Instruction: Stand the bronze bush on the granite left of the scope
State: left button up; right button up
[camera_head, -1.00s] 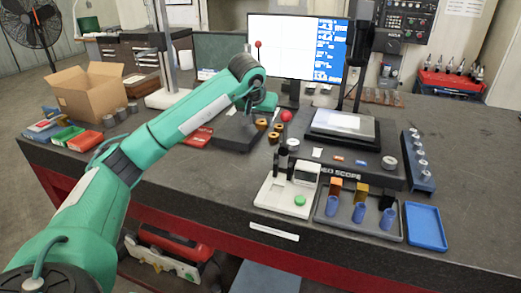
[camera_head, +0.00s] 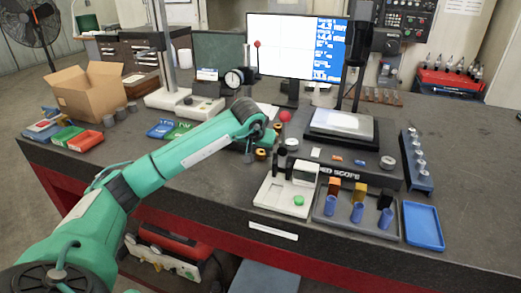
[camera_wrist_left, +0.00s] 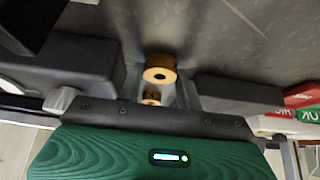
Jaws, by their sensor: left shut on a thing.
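My left gripper (camera_head: 252,154) is low over the bench, left of the scope (camera_head: 350,172), and its fingers are mostly hidden by its own wrist. In the left wrist view a bronze bush (camera_wrist_left: 160,62) with a dark hole sits between the fingers, and the gripper is shut on it. A smaller bronze piece (camera_wrist_left: 151,97) shows just below it in that view. In the head view a bronze ring (camera_head: 261,154) shows beside the gripper, and another (camera_head: 277,127) stands farther back. My forearm hides most of the dark slab left of the scope. My right gripper is not in view.
A white fixture (camera_head: 284,198) and a grey tray (camera_head: 335,222) with blue holders stand in front. A blue tray (camera_head: 423,224) lies at right. A red ball (camera_head: 285,117) and a dial gauge (camera_head: 234,78) are behind the arm.

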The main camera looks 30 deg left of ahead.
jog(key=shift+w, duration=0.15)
pick_arm(q)
jog(key=o, duration=0.8)
jog(key=shift+f, duration=0.1)
jog(key=shift+c, duration=0.2)
jog(key=shift+o, duration=0.3)
jog(key=shift+r, duration=0.2)
jog(key=v, duration=0.3)
jog(key=a+b+v, duration=0.1)
jog(key=v, duration=0.7)
jog(key=shift+s+d+r, duration=0.3)
jog(key=shift+d+r, duration=0.1)
jog(key=shift+d, duration=0.1)
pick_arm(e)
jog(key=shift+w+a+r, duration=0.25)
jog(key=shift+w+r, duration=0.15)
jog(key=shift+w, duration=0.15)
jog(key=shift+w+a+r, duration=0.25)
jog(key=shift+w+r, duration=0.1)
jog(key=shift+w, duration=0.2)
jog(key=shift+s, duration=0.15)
